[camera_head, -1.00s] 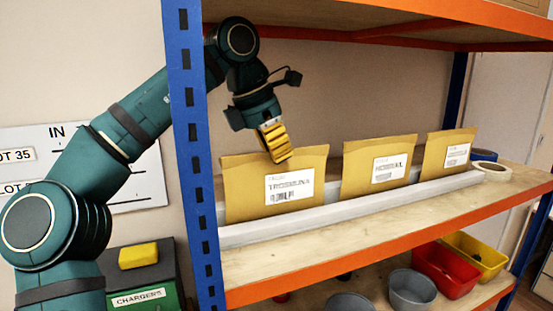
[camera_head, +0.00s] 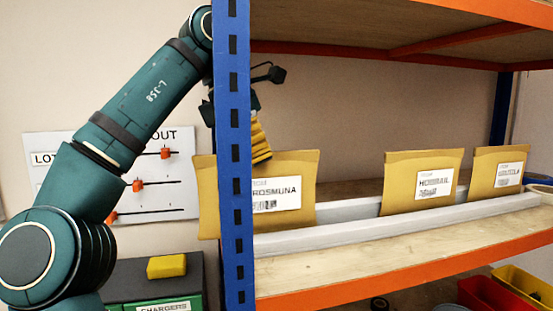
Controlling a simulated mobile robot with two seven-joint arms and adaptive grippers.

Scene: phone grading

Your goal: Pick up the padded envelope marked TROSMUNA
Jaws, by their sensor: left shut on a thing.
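The brown padded envelope marked TROSMUNA (camera_head: 285,168) stands upright at the left end of the shelf, with a white label and barcode. The blue post hides part of it, including the first letter of its name, and its left edge shows left of the post. My left gripper (camera_head: 262,157) is shut on its top edge with yellow fingers. The gripper's body is partly behind the post. My right gripper is not in view.
Two other labelled envelopes, one in the middle (camera_head: 400,180) and one at the right (camera_head: 484,176), stand behind the pale rail (camera_head: 400,222). The blue post (camera_head: 233,270) stands close to my left arm. Bins in red (camera_head: 487,294) and yellow (camera_head: 522,287) sit below. A yellow block (camera_head: 167,266) is at lower left.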

